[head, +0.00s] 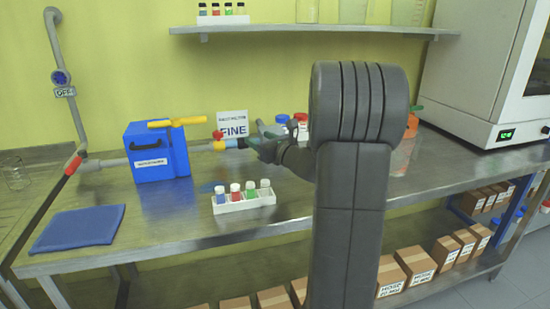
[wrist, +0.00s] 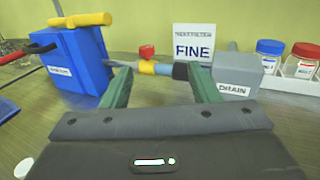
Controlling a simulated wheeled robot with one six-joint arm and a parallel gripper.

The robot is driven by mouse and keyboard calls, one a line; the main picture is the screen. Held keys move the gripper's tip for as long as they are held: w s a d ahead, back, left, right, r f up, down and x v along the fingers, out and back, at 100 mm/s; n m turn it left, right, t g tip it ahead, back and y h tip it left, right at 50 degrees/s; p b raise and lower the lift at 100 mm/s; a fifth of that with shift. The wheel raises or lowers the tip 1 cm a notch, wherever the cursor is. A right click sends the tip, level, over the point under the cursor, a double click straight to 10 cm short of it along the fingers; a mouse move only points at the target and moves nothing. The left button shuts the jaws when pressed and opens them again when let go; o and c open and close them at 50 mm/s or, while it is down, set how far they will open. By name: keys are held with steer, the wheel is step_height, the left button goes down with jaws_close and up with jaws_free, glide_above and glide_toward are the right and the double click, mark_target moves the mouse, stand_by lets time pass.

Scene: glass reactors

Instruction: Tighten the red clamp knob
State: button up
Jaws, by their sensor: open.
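The red clamp knob (head: 218,135) sits above a horizontal pipe run on the bench, to the right of the blue box. In the wrist view the red knob (wrist: 147,51) stands just above the yellow pipe collar (wrist: 146,67), between and beyond my fingers. My gripper (wrist: 163,84) is open, its two green fingers apart with nothing between them. In the head view my gripper (head: 257,135) is right of the knob, partly hidden by my own arm. The fingertips appear apart from the knob.
The blue box (head: 158,152) with a yellow handle stands left of the knob. A FINE sign (head: 232,124) stands behind. A grey DRAIN block (wrist: 236,75) is right of the pipe. A white vial rack (head: 243,201) sits in front. A blue mat (head: 79,228) lies at left.

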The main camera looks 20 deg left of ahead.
steer(key=b+v, duration=0.2)
steer(key=v, duration=0.5)
steer(key=shift+s+b, duration=0.4)
steer(key=shift+s, duration=0.1)
steer(key=shift+f, duration=0.1)
